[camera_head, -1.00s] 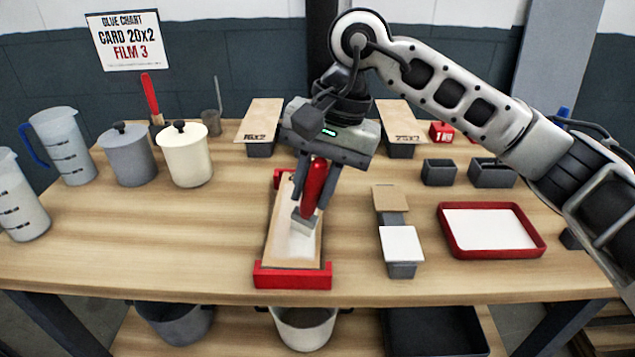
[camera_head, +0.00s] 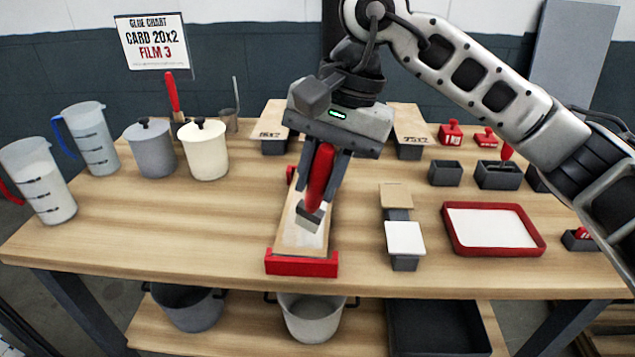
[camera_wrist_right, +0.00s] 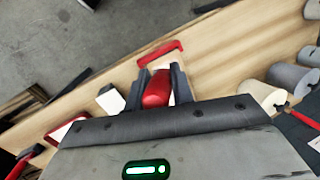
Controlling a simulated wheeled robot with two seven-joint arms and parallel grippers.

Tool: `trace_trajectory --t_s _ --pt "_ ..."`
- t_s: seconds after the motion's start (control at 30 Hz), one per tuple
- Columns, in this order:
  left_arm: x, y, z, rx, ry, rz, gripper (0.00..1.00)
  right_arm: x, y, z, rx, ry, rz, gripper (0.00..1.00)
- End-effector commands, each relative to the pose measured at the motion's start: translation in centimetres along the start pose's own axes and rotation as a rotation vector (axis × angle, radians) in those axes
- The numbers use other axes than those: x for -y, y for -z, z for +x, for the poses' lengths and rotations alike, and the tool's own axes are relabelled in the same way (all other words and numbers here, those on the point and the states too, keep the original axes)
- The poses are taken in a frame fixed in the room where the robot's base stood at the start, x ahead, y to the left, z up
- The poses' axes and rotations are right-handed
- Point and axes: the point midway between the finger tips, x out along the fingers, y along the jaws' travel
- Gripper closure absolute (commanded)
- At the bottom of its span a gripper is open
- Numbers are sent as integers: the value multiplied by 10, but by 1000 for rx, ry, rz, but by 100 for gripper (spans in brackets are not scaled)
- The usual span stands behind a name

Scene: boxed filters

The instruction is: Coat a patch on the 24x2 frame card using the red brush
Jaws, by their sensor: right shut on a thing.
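My right gripper (camera_head: 330,170) is shut on the red brush (camera_head: 320,178), whose handle points up between the fingers. In the right wrist view, the red handle (camera_wrist_right: 157,88) sits between the fingers. My left gripper is out of view.
A red tray (camera_head: 493,252) with a white surface is at right. Two small blocks with tan (camera_head: 396,195) and white (camera_head: 404,238) tops stand nearer the frame. Cards marked 16x2 (camera_head: 268,130) and 25x2 (camera_head: 410,133) lie behind. Lidded pots (camera_head: 205,150) and jugs (camera_head: 90,135) stand left.

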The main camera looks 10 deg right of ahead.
Motion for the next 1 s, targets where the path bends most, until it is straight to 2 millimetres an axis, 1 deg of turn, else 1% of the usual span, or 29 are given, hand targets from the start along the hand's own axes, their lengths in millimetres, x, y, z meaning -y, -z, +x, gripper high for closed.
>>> trace_trajectory --t_s 0.03,0.2,0.4,0.53,1.0 --pt "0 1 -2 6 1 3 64 1 0 -8 -2 1 2 100" --pt "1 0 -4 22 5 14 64 3 -2 -23 -3 1 6 100" --pt "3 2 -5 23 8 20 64 4 -3 -35 -3 2 11 100" --pt "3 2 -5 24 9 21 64 4 -4 -38 -4 2 12 100" --pt "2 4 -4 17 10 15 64 4 -4 -38 -4 2 12 100"
